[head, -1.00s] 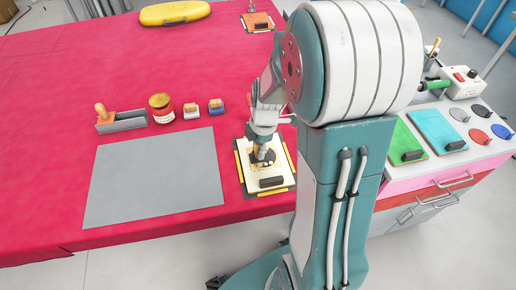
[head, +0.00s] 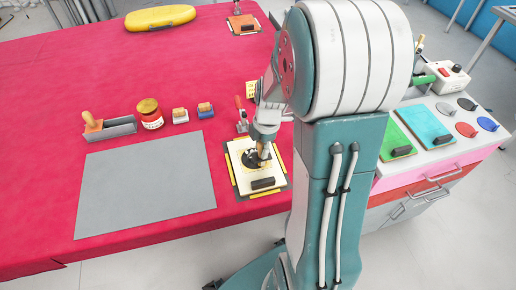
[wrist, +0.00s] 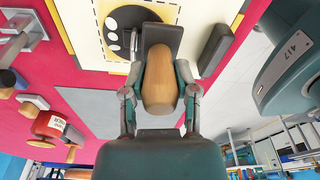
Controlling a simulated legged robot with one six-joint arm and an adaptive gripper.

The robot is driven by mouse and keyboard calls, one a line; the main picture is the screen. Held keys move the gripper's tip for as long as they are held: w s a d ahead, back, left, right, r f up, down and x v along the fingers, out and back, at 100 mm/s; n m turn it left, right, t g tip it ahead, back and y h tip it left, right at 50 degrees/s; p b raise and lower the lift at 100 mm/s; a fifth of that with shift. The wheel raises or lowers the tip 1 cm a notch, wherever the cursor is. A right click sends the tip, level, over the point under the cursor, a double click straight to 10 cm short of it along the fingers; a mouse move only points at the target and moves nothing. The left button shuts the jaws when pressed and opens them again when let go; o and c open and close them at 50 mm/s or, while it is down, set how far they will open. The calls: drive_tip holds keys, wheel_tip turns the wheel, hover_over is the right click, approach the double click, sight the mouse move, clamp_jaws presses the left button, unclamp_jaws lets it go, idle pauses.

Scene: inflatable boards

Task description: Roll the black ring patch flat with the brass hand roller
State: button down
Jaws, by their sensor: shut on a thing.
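The black ring patch (head: 251,159) lies on the pale board (head: 237,146) at the table's front edge, partly hidden by my gripper and what it holds. In the wrist view the patch (wrist: 116,40) shows as a black disc with white spots on a yellow area. My gripper (head: 263,140) is shut on the wooden handle (wrist: 161,80) of a tool. The tool's dark flat end (wrist: 161,37) lies over or against the patch's right side; I cannot tell whether it touches. No brass is clearly visible on it.
A dark block (head: 263,183) sits on the board's near part. A red-handled tool (head: 240,110) stands just behind the board. A grey mat (head: 145,185), red jar (head: 150,120) and grey tray (head: 115,128) are to the left. A side cabinet (head: 440,165) is at right.

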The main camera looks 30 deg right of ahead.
drive_tip(key=shift+s+d, duration=0.15)
drive_tip(key=shift+d, duration=0.25)
drive_tip(key=shift+w+a, duration=0.25)
drive_tip(key=shift+a, duration=0.55)
drive_tip(key=shift+w+a, duration=0.2)
drive_tip(key=shift+a, duration=0.6)
drive_tip(key=shift+w+a, duration=0.25)
drive_tip(key=shift+a, duration=0.55)
drive_tip(key=shift+s+d, duration=0.2)
drive_tip(key=shift+d, duration=0.6)
drive_tip(key=shift+s+d, duration=0.25)
drive_tip(key=shift+d, duration=0.55)
drive_tip(key=shift+s+d, duration=0.2)
drive_tip(key=shift+d, duration=0.6)
drive_tip(key=shift+r, duration=3.55)
